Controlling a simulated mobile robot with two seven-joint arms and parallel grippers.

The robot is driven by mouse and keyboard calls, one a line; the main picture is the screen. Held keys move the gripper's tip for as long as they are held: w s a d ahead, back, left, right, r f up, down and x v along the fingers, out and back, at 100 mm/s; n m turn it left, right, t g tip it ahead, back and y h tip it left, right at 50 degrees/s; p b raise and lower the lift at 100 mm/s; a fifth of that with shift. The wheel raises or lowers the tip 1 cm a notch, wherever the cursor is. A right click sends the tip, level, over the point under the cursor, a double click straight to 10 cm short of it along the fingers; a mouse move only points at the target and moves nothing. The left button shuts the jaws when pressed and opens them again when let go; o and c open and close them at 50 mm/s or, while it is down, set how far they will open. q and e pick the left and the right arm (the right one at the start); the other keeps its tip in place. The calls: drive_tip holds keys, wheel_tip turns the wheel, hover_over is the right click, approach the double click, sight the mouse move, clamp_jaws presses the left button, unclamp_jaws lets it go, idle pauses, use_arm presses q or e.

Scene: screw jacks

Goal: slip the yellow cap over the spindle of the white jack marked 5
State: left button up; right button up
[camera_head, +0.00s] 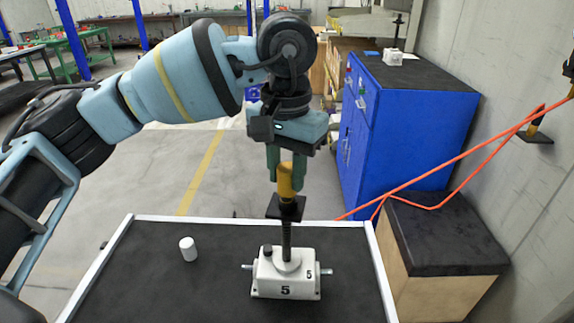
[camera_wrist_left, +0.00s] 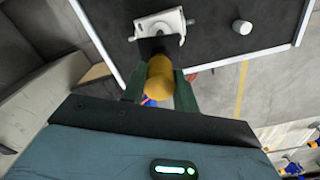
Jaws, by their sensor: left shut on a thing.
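The white jack (camera_head: 285,275) marked 5 stands upright on the black-topped table, with its dark spindle (camera_head: 286,237) rising from it and a black square plate (camera_head: 280,208) near the top. My left gripper (camera_head: 285,172) points down above the jack and is shut on the yellow cap (camera_head: 286,181). The cap is upright, in line with the spindle, its lower end at the plate; I cannot tell whether it is around the spindle top or just above it. In the left wrist view the cap (camera_wrist_left: 160,78) sits between the fingers, with the jack (camera_wrist_left: 160,24) beyond. My right gripper is not in view.
A small white cylinder (camera_head: 188,249) stands on the table (camera_head: 140,285), left of the jack. A blue cabinet (camera_head: 400,120) behind carries another white jack (camera_head: 393,57). Orange cables (camera_head: 450,165) hang at the right above a wooden box (camera_head: 445,285). The table's left part is mostly clear.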

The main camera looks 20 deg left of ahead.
sight(286, 168)
use_arm(q)
drive_tip(key=o, duration=1)
drive_tip(key=shift+r, duration=3.9)
